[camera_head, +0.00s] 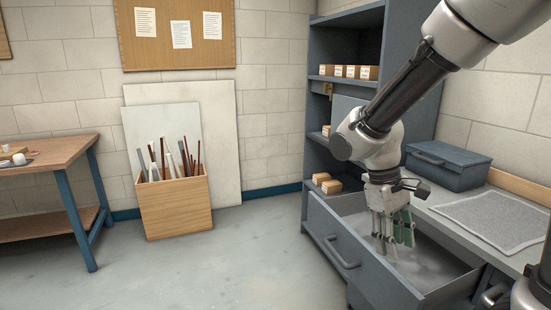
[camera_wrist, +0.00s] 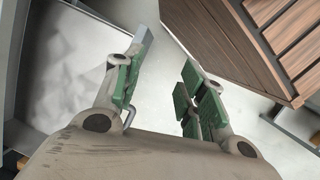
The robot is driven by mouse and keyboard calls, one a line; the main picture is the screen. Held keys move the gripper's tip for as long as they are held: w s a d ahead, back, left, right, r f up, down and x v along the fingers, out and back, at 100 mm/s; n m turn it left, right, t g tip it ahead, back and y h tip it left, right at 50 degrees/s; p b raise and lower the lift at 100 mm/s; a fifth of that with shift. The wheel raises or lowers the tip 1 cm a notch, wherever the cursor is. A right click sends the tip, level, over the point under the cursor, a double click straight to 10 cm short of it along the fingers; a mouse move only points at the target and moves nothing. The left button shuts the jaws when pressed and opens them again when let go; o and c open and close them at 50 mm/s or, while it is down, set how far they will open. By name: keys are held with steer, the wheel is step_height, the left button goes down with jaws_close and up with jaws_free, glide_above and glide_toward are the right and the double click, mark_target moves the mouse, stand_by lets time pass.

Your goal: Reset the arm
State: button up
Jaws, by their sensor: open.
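My gripper (camera_head: 391,240) hangs from my arm, pointing down at the open drawer (camera_head: 356,262) of the grey-blue cabinet. Its fingers with green pads are apart, and no object shows between them. In the wrist view the two fingers of my gripper (camera_wrist: 165,62) are spread, with pale floor or drawer surface behind them. I cannot tell how far the fingertips reach into the drawer.
A worktop with a grey mat (camera_head: 492,222) and a blue-grey toolbox (camera_head: 447,166) lies right of the drawer. Shelves hold small boxes (camera_head: 347,72). A wooden bin (camera_head: 174,207) and a workbench (camera_head: 50,152) stand left. A brown slatted thing (camera_wrist: 235,40) shows in the wrist view. Middle floor is clear.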

steer(key=s+d+r+m+t+y, duration=0.2)
steer(key=s+d+r+m+t, duration=0.4)
steer(key=s+d+r, duration=0.3)
step_height(320, 180, up, 3)
steer(key=shift+d+r+t+y, duration=0.1)
steer(key=shift+d+t+y, duration=0.3)
steer(key=shift+d, duration=0.35)
